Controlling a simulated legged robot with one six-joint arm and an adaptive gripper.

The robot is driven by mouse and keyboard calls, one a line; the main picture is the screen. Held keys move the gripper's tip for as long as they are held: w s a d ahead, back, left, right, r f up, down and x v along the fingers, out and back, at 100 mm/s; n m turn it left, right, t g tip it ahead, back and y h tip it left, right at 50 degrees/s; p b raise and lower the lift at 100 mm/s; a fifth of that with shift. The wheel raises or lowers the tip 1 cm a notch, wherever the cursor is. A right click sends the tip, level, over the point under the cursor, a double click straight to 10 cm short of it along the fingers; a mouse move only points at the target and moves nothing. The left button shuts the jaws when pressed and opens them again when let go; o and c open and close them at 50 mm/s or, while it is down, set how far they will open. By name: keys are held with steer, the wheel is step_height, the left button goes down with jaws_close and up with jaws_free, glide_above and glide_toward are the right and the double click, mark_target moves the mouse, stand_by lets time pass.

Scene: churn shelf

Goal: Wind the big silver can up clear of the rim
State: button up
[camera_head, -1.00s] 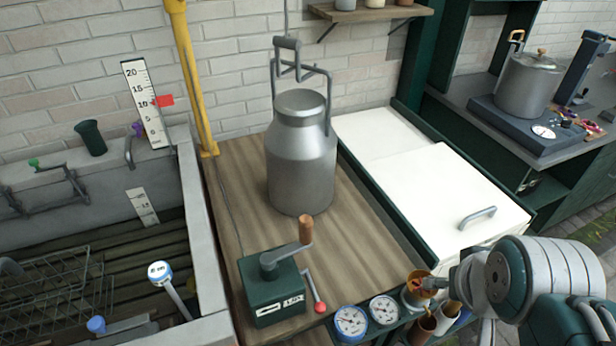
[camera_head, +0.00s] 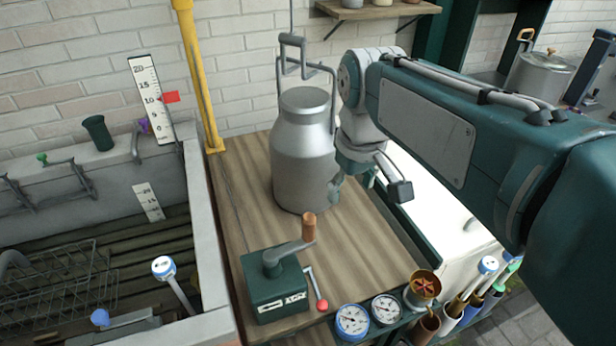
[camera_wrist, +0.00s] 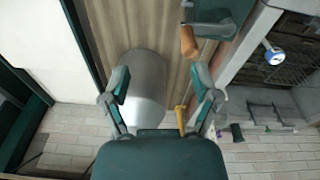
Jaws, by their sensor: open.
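The big silver can (camera_head: 302,155) stands upright on the wooden worktop (camera_head: 350,245), its bail handle caught by a hook (camera_head: 291,48) on a cable. The green winch (camera_head: 273,288) sits at the worktop's near end, with a crank with a wooden handle (camera_head: 309,227) and a red-knobbed lever (camera_head: 321,303). My gripper (camera_head: 354,187) is open and empty, just right of the can, pointing down. In the wrist view, the can (camera_wrist: 143,88) shows between the open fingers and the wooden handle (camera_wrist: 189,42) lies beyond them. Whether a finger touches the can is unclear.
A stone trough (camera_head: 205,235) with a wire rack and a scale board (camera_head: 147,95) with a red flag is at left. A yellow post (camera_head: 199,80) rises behind. Gauges (camera_head: 352,321) and tool cups line the front edge. My arm hides much of the white lid at right.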

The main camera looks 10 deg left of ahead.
mark_target(308, 216)
steer(key=a+n, duration=0.1)
steer(key=a, duration=0.1)
steer(key=w+a+f, duration=0.1)
steer(key=a, duration=0.2)
steer(key=a+n+g, duration=0.1)
steer(key=a, duration=0.1)
steer(key=shift+w+a+f+n+h, duration=0.15)
steer(key=shift+w+a+n+h, duration=0.15)
steer(key=shift+w, duration=0.1)
step_height(308, 216, down, 11)
steer(key=shift+d+r, duration=0.15)
